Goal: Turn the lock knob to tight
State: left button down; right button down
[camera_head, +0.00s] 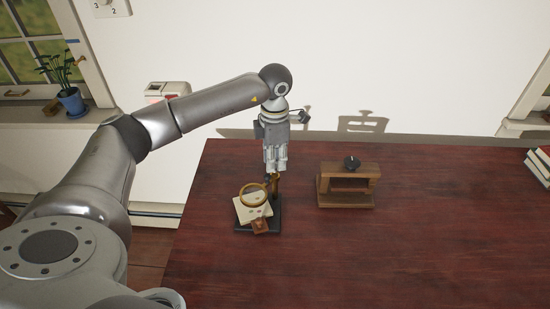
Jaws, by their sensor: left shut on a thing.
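A magnifier stand stands on the dark red table, with a black base (243,214), a short post and a brass-coloured ring (254,195). My left gripper (275,170) points straight down over the top of its post and is shut there. The lock knob appears to be at that spot, between the fingers, and is hidden by them, so its setting cannot be read. A pale card (246,210) and a small brown piece (261,226) lie on the base under the ring. My right gripper is not in view.
A wooden frame (348,200) with a black knob (351,162) on top stands to the right of the stand. Books (541,165) lie at the table's far right edge. The table (400,260) is clear in front and right.

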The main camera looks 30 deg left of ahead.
pick_arm(q)
jog(key=c, duration=1.2)
grip_release()
jog(key=shift+r, duration=0.1)
notch_tip(320, 180, up, 12)
